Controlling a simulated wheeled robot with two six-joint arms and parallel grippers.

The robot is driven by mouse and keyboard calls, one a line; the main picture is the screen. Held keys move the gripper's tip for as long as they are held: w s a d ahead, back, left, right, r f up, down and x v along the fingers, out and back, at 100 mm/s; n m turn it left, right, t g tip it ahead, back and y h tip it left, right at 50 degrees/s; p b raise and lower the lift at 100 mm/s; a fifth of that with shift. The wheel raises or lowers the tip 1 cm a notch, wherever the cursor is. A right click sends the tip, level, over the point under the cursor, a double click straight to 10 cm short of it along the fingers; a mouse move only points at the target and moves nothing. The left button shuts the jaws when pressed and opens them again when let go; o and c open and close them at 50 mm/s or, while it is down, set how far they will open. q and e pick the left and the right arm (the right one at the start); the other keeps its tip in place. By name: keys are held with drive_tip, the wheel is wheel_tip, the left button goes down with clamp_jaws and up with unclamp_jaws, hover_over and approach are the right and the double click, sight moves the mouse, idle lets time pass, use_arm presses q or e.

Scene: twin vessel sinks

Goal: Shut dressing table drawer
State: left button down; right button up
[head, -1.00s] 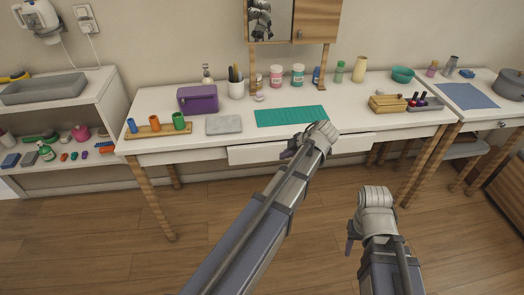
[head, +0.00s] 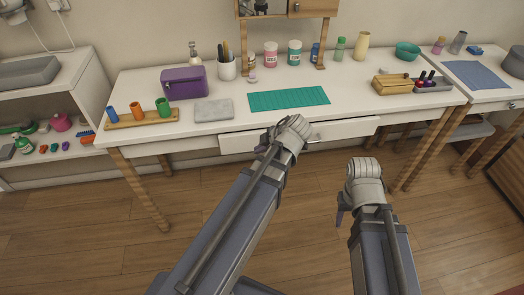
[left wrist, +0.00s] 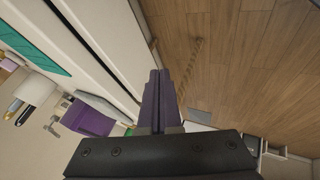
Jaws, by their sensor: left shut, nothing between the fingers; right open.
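The white dressing table (head: 190,128) has a wide white drawer (head: 345,129) under its front edge. Its front stands out a little from the table, so it is slightly open. My left gripper (head: 266,149) is in front of the drawer, left of its middle, and my arm covers part of it. In the left wrist view its fingers (left wrist: 158,100) are closed together and empty, beside the white drawer front (left wrist: 105,45). I cannot tell whether they touch it. My right gripper (head: 343,208) is open, lower and farther from the table, over the floor.
On the tabletop are a green mat (head: 288,99), a purple box (head: 184,82), a grey slab (head: 214,110), a wooden rack with coloured cups (head: 150,119) and several bottles. A white shelf (head: 80,100) stands left. The wooden floor (head: 110,235) in front is clear.

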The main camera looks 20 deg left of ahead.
sight(245, 148)
use_arm(q)
drive_tip(key=w+a+f+b, duration=0.1)
drive_tip(key=a+f, duration=0.1)
drive_tip(key=w+a+f+b, duration=0.2)
drive_tip(key=shift+w+a+f, duration=0.2)
drive_tip(key=shift+a+f, duration=0.1)
drive_tip(key=shift+a, duration=0.05)
drive_tip(key=shift+w+a, duration=0.35)
drive_tip(key=shift+w, duration=0.1)
